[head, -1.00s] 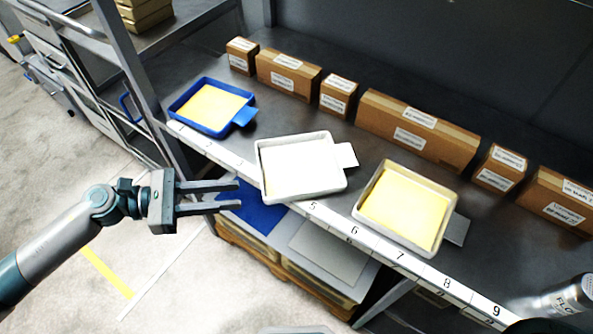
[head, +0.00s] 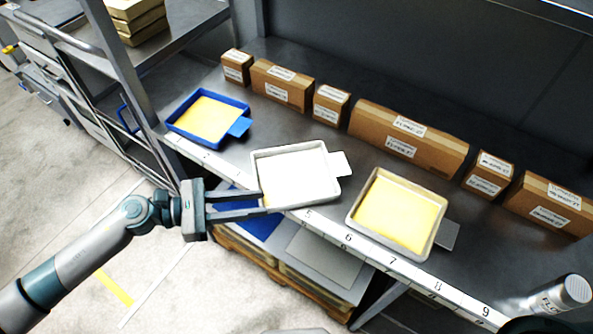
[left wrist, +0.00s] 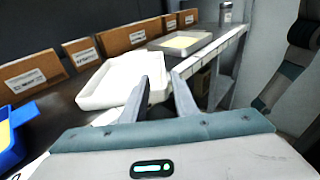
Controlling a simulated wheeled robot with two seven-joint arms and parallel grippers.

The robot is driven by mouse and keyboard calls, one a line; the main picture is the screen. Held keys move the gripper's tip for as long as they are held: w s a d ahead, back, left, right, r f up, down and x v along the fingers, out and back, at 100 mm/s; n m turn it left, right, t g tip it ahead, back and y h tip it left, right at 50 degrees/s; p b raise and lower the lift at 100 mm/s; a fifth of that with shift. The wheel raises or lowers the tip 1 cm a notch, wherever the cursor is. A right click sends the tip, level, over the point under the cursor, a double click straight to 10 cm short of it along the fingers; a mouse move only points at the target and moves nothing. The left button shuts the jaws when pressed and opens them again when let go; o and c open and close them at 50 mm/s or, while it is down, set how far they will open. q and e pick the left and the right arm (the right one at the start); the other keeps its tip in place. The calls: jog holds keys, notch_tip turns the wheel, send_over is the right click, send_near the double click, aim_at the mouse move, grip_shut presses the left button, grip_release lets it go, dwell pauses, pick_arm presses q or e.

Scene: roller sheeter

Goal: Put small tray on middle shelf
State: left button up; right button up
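An empty white tray (head: 297,176) with a flat tab on its right side lies on the dark counter, at its front edge. It also shows in the left wrist view (left wrist: 105,88). My left gripper (head: 272,202) is open, its two fingers pointing at the tray's near left edge. In the left wrist view a gap shows between the fingertips (left wrist: 166,75), with the tray's edge close to them; I cannot tell whether they touch. A blue tray (head: 180,128) and a cream tray (head: 352,222), both with yellow contents, lie on either side. My right gripper is not in view.
Several cardboard boxes (head: 410,138) line the back of the counter. A canister (head: 560,295) stands at the right end. A numbered strip (head: 390,262) runs along the front edge. A metal rack (head: 195,25) with stacked yellow items (head: 135,15) stands at the upper left.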

pick_arm(q)
jog(key=p, duration=0.2)
send_near(305, 200)
jog(key=x, duration=0.3)
jog(key=shift+w+d+r, duration=0.1)
jog(key=shift+w, duration=0.25)
jog(key=shift+d, duration=0.3)
jog(key=shift+d+p, duration=0.5)
jog(key=shift+p, duration=0.2)
jog(key=x, duration=0.1)
jog(key=p+x, duration=0.2)
jog(key=shift+s+d, duration=0.2)
jog(key=shift+d, duration=0.15)
jog(key=shift+w+d+f, duration=0.1)
jog(key=shift+d+f, duration=0.2)
jog(key=shift+f, duration=0.05)
jog(key=shift+r, duration=0.1)
grip_shut()
